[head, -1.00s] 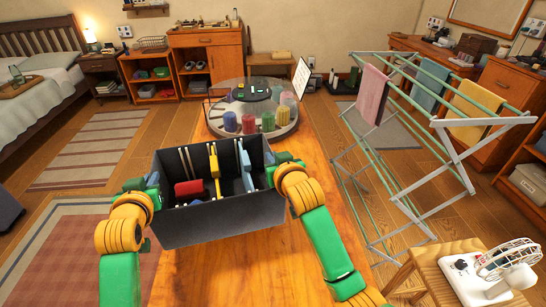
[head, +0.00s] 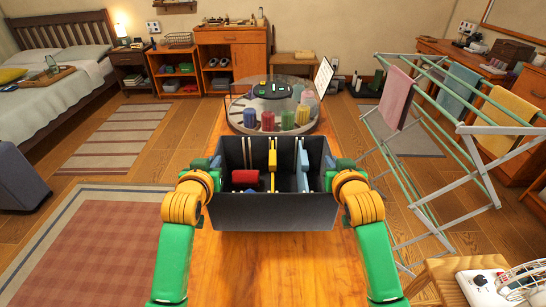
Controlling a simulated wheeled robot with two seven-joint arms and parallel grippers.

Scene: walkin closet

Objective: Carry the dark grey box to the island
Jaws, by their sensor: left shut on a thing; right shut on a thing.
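The dark grey box (head: 275,212) is open-topped and roughly level in front of me. It holds a red roll-shaped item (head: 245,178), a yellow item (head: 272,165) and light blue and white upright pieces. My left gripper (head: 214,172) is shut on its left end and my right gripper (head: 337,173) on its right end; the fingertips are mostly hidden. The box is over a long orange-brown wooden top (head: 255,265), which looks like the island. I cannot tell whether the box touches it.
A round clear-walled stand (head: 237,120) with several coloured cylinders is just beyond the box. A drying rack (head: 440,160) with towels stands right. A stool (head: 435,280) bearing a white fan is at lower right. A bed (head: 60,95) and rugs lie left.

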